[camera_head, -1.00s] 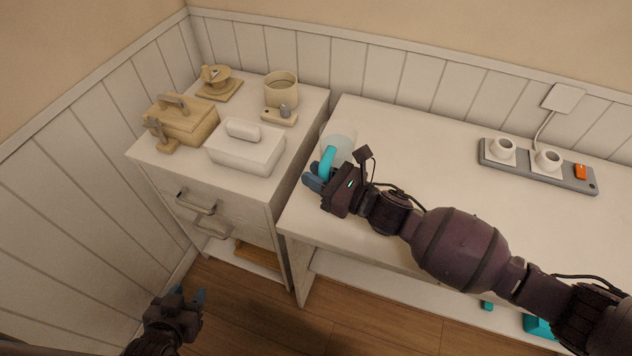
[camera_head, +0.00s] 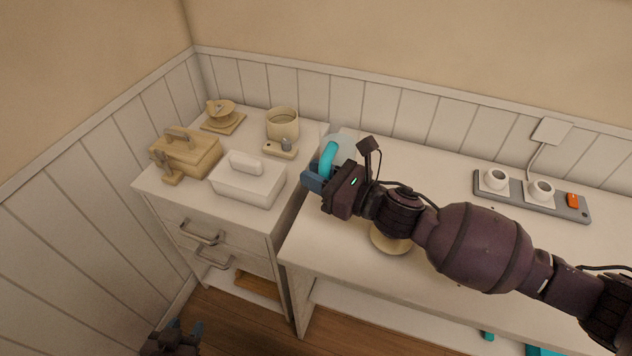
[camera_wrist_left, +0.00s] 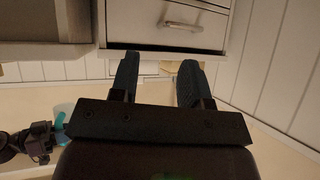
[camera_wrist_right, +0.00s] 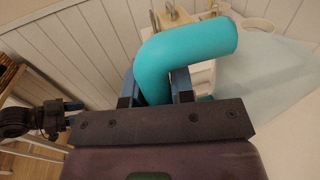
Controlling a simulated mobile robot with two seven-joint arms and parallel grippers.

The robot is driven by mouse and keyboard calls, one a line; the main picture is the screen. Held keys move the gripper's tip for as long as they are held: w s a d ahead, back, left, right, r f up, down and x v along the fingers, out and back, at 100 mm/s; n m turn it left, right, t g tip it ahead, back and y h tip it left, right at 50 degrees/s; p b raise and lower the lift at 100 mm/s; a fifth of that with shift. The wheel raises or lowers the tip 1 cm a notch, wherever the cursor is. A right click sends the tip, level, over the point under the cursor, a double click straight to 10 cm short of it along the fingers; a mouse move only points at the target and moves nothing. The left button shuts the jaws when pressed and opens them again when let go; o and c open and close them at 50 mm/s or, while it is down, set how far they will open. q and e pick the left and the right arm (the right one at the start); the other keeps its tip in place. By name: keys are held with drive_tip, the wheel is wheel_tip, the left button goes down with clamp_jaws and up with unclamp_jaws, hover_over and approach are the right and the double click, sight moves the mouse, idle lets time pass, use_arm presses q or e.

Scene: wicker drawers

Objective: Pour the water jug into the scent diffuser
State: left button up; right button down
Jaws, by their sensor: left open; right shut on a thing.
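The water jug has a translucent pale body (camera_head: 349,145) and a teal handle (camera_head: 328,157). The right wrist view shows the handle (camera_wrist_right: 185,58) between the fingers and the jug body (camera_wrist_right: 270,80) to the right. A round beige pot on a base with a grey knob (camera_head: 283,125), which looks like the scent diffuser, stands on the drawer cabinet, left of and beyond the jug. My left gripper (camera_wrist_left: 158,78) is open and empty, low before the cabinet.
On the cabinet (camera_head: 210,210) stand a white lidded box (camera_head: 246,185), a wooden lidded box (camera_head: 188,155) and a wooden stand (camera_head: 222,115). A round beige object (camera_head: 390,238) shows below my right arm.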

use_arm(q)
wheel_tip(320, 180, down, 12)
drive_tip(key=w+d+m+g+b, duration=0.1)
drive_tip(key=b, duration=1.5)
drive_tip(key=shift+w+r+h, duration=0.15)
drive_tip(key=shift+r+h, duration=0.05)
drive_tip(key=shift+h, duration=0.1)
use_arm(e)
drive_tip(key=w+a+f, duration=0.3)
drive_tip(key=w+a, duration=0.6)
drive_tip(key=w, duration=0.3)
drive_tip(key=w+a+f, duration=0.4)
drive_tip(key=w+a, duration=0.5)
drive_tip(key=w, duration=0.3)
drive_tip(key=shift+a+f, duration=0.15)
drive_tip(key=shift+a, duration=0.15)
